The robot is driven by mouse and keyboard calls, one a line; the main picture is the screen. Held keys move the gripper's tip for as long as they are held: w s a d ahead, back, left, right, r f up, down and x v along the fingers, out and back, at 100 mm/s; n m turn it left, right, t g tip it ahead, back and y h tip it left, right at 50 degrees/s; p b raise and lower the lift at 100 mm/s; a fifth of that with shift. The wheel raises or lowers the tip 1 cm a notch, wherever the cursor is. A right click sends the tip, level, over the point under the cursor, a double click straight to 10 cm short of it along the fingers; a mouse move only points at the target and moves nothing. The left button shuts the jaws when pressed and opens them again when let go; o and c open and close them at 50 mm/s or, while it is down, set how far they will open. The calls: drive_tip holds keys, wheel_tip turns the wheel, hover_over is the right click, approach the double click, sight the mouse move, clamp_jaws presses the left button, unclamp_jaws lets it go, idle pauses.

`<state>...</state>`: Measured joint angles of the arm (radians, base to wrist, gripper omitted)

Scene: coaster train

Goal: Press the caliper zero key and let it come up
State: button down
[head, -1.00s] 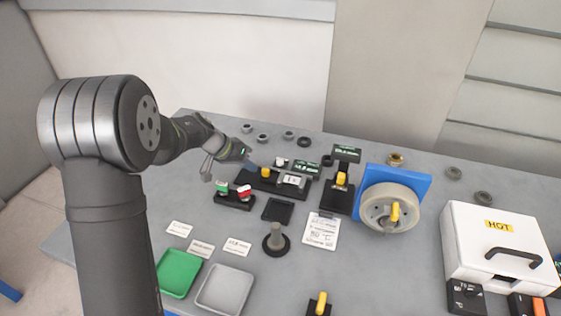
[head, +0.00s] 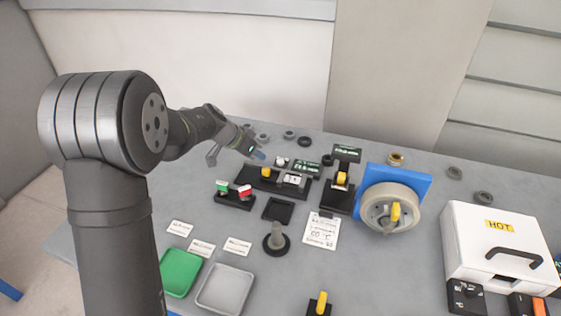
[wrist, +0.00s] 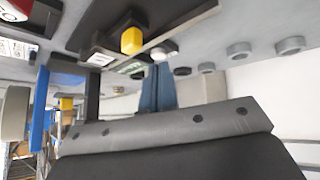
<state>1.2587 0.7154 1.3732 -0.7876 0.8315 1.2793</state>
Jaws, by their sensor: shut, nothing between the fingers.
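The caliper stand is a long black base (head: 258,184) with a yellow block (head: 266,172) on it. A white key-like block with dark marking (head: 292,180) sits at its right end; its label is too small to read. A round white knob (head: 281,161) and a green-lit display (head: 307,169) are behind it. My gripper (head: 260,155) is above and behind the yellow block, left of the round knob, touching nothing that I can see. In the wrist view its blue fingers (wrist: 158,70) are shut together and empty, just below the round knob (wrist: 165,50) and yellow block (wrist: 132,40).
A red-and-green button box (head: 235,200) stands to the front left. A second stand with a yellow block (head: 341,179) and a blue-backed dial wheel (head: 405,180) are to the right. Small grey rings (head: 289,135) lie behind.

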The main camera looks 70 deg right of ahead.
sight(278, 163)
drive_tip(key=s+d+r+m+t+h, duration=0.1)
drive_tip(key=s+d+r+m+h, duration=0.1)
drive_tip(key=s+d+r+m, duration=0.2)
wheel_tip(278, 163, up, 3)
drive_tip(key=m, duration=0.4)
drive_tip(key=shift+s+d+f+h, duration=0.2)
drive_tip(key=shift+s+d+h, duration=0.1)
drive_tip(key=shift+s+d, duration=0.1)
drive_tip(key=shift+f, duration=4.4)
drive_tip(key=shift+f, duration=0.15)
drive_tip(key=shift+f, duration=0.3)
drive_tip(key=shift+f, duration=0.45)
drive_tip(key=shift+r, duration=0.9)
